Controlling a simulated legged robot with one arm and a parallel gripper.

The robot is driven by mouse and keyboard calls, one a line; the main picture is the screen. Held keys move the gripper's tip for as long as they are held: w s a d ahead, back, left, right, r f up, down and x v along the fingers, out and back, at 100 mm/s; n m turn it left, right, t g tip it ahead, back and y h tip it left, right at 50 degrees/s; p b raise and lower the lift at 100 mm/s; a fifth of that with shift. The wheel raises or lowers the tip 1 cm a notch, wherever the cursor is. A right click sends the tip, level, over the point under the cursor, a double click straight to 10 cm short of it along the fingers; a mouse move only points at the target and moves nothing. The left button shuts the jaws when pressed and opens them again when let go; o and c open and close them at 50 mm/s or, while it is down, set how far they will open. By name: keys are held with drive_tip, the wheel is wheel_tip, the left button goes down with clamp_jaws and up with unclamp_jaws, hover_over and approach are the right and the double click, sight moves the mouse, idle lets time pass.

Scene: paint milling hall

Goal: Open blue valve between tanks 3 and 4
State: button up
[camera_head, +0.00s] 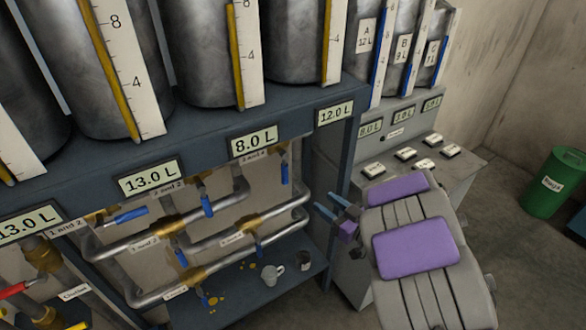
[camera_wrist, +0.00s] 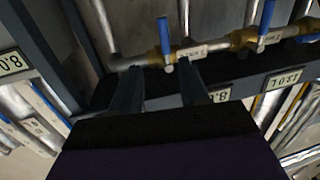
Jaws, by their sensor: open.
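In the wrist view my gripper (camera_wrist: 162,69) shows two spread fingers. A blue handle (camera_wrist: 165,35) on a brass valve appears between and beyond the fingertips, beside a tag (camera_wrist: 193,51) too small to read. I cannot tell whether it is the same handle.
Other blue handles (camera_head: 131,215), (camera_head: 207,205) and pipes (camera_head: 205,233) fill the rack. A grey console (camera_head: 462,172) with buttons stands right of the rack, and a green bin (camera_head: 553,184) stands on the floor.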

sight(287, 176)
drive_tip(key=shift+y, duration=0.3)
drive_tip(key=b+x, duration=0.3)
drive_tip(key=x, duration=1.4)
drive_tip(key=shift+a+r, duration=0.15)
drive_tip(key=shift+a, duration=0.05)
clamp_jaws()
